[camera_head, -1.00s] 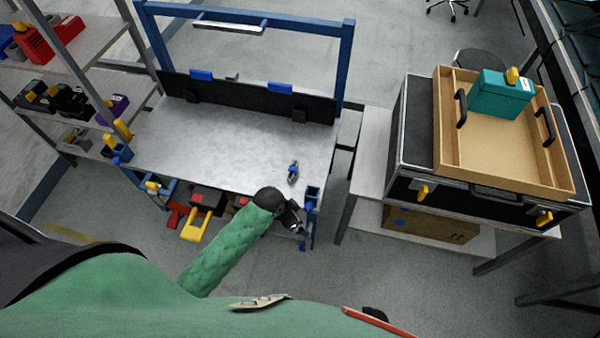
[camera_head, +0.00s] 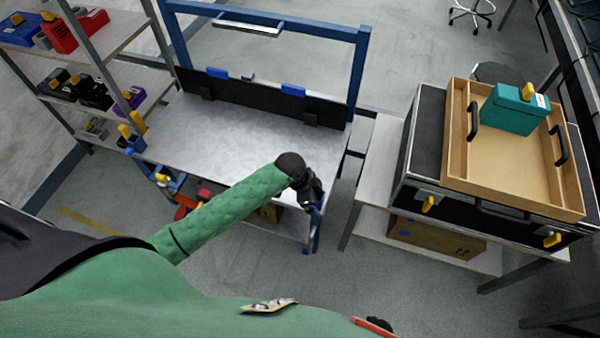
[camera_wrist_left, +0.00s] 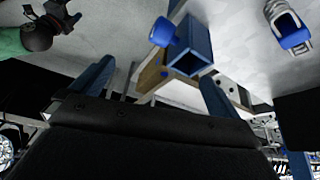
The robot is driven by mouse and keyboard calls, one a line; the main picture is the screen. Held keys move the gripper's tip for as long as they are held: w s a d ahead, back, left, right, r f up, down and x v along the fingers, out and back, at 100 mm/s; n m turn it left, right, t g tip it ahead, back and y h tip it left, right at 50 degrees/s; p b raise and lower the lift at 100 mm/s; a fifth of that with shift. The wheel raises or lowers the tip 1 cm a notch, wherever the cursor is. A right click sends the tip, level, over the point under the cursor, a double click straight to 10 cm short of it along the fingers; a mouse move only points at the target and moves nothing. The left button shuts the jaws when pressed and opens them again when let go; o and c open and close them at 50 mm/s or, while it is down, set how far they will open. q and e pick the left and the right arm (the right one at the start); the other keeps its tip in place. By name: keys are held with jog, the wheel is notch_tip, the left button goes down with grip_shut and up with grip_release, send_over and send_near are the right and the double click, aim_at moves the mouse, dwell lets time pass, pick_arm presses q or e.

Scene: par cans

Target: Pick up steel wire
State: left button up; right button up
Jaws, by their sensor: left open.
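A small silver item with a blue end (camera_wrist_left: 288,28) lies on the grey bench top, at the upper right of the left wrist view. It may be the steel wire; its kind is not clear. In the head view my left arm and gripper hide it. My left gripper (camera_head: 312,198) is over the bench's front right corner, jaws open and empty. In the left wrist view its blue fingers (camera_wrist_left: 156,78) are apart, to the left of the item. A black wrist on a green sleeve shows at the upper left there, likely my right arm; its jaws are unclear.
A blue square socket (camera_wrist_left: 190,50) is at the bench corner, close to my left fingers. A wooden tray (camera_head: 465,165) holds a teal box (camera_head: 515,110). Shelves with bins stand at left.

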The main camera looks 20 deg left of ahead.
pick_arm(q)
jog(key=w+a+m, duration=0.1)
jog(key=w+a, duration=0.3)
jog(key=w+a+f+m+g, duration=0.1)
jog(key=w+a, duration=0.3)
jog(key=w, duration=0.1)
jog(key=w+a+m, duration=0.1)
jog(key=w+a, duration=0.2)
jog(key=w, duration=0.1)
jog(key=shift+w+a+f+m+p, duration=0.15)
jog(key=shift+w+a+m+p, duration=0.05)
jog(key=shift+a+m+p, duration=0.2)
jog(key=shift+d+f, duration=0.1)
jog(key=shift+f, duration=0.25)
jog(key=shift+d+f+p, duration=0.25)
jog(key=shift+f+p, duration=0.3)
jog(key=shift+f, duration=0.1)
jog(key=p+x, duration=0.2)
jog(key=x, duration=0.1)
jog(key=shift+f, duration=0.45)
jog(key=shift+d+f, duration=0.1)
jog(key=shift+f, duration=0.25)
pick_arm(e)
jog(key=s+d+f, duration=0.3)
jog(key=s+f, duration=0.2)
jog(key=f, duration=0.1)
jog(key=shift+d, duration=0.25)
jog(key=shift+s, duration=0.1)
